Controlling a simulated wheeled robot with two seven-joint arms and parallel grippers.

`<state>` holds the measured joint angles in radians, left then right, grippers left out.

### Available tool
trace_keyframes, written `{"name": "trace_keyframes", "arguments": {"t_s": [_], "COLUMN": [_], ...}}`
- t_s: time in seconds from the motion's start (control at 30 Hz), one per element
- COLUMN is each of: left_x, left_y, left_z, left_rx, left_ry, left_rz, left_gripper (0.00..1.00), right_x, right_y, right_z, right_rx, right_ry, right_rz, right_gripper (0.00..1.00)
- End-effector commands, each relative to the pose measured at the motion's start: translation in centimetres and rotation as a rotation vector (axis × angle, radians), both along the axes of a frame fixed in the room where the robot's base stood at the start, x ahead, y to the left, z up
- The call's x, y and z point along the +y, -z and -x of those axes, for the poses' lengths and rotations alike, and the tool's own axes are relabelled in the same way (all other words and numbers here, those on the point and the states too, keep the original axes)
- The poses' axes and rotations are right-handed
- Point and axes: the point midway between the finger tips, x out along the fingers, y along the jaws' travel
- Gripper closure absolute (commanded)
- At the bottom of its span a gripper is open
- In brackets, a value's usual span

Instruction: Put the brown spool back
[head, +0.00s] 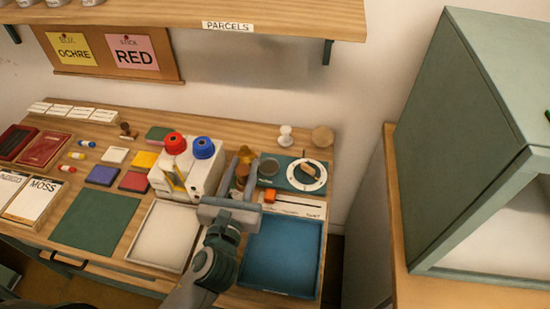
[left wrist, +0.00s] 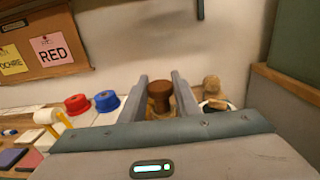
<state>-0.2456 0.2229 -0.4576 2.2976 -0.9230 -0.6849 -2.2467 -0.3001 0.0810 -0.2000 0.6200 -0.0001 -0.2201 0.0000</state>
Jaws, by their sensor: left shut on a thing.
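The brown spool (left wrist: 159,98) is between the two fingers of my left gripper (left wrist: 160,88) in the left wrist view. In the head view the spool (head: 241,172) shows small between the fingers of my left gripper (head: 241,168), which is shut on it. The gripper is just right of a white machine (head: 190,174). A red spool (head: 174,143) and a blue spool (head: 203,148) sit on top of that machine. They also show left of my fingers in the left wrist view. The brown spool's lower part is hard to make out. My right gripper is not in view.
A green device with a white dial (head: 305,175) stands right of my gripper. A blue tray (head: 282,252) and a cream tray (head: 164,236) lie in front. A white-knobbed piece (head: 286,135) and a wooden round piece (head: 322,137) stand behind. The parcels shelf (head: 190,14) hangs above.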

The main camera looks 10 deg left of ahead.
Motion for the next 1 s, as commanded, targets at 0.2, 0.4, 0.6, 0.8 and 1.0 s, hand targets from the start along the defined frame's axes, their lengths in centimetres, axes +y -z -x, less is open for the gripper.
{"name": "trace_keyframes", "arguments": {"t_s": [0.2, 0.4, 0.6, 0.8, 1.0], "left_x": [2.9, 3.7, 3.8, 3.8, 3.8], "left_y": [-1.5, -2.3, -2.4, -2.4, -2.4], "left_z": [3.9, 5.3, 5.4, 5.3, 5.3], "left_rx": [-0.001, -0.001, -0.001, -0.001, -0.001], "left_ry": [0.020, 0.031, 0.032, 0.032, 0.032], "left_rz": [-0.002, 0.001, 0.001, 0.001, 0.001], "left_gripper": [0.97, 0.97, 0.97, 0.97, 0.97], "right_x": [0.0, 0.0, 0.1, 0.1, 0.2], "right_y": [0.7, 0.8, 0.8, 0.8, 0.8], "right_z": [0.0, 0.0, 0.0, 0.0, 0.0], "right_rx": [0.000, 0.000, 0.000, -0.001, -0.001], "right_ry": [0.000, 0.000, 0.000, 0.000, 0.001], "right_rz": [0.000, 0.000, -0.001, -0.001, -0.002], "right_gripper": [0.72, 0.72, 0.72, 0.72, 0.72]}}
